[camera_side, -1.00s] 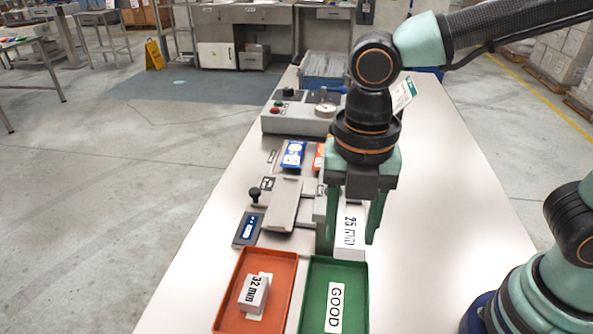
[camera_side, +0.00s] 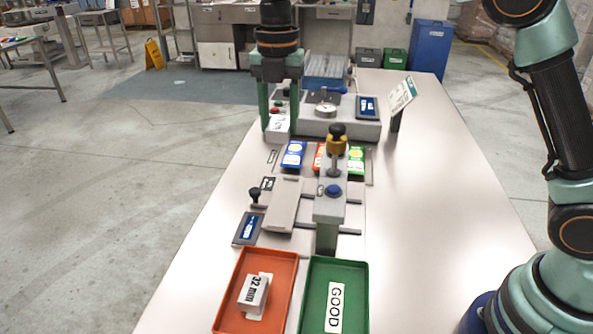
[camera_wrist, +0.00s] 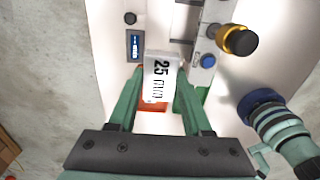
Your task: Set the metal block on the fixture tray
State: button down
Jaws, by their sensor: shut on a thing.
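My gripper (camera_side: 279,126) is shut on a pale metal block (camera_side: 278,128) marked "25 mm" and holds it in the air at the left of the grey gauge box. In the wrist view the block (camera_wrist: 161,80) sits between the fingertips of my gripper (camera_wrist: 159,75), its label facing the camera. A grey flat plate with raised edges (camera_side: 284,205), which looks like the fixture tray, lies nearer the camera, left of the clamp post. It is empty in the side view. The block and my gripper are apart from it.
A black-and-gold knob (camera_side: 337,138) tops the post with a blue button (camera_side: 334,190). An orange tray (camera_side: 286,258) holds a "32 mm" block (camera_side: 254,293); a green tray (camera_side: 351,272) is marked "GOOD". A sign (camera_side: 402,94) stands at right. The table's right side is clear.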

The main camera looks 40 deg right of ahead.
aim_at(284, 201)
jog(key=w+d, duration=0.3)
jog(key=w, duration=0.1)
notch_tip(284, 201, down, 21)
jog(key=shift+a+r, duration=0.1)
jog(key=shift+r, duration=0.1)
jog(key=shift+f, duration=0.1)
dwell(0.3)
jog(key=shift+c, duration=1.7)
grip_release()
notch_tip(284, 201, up, 12)
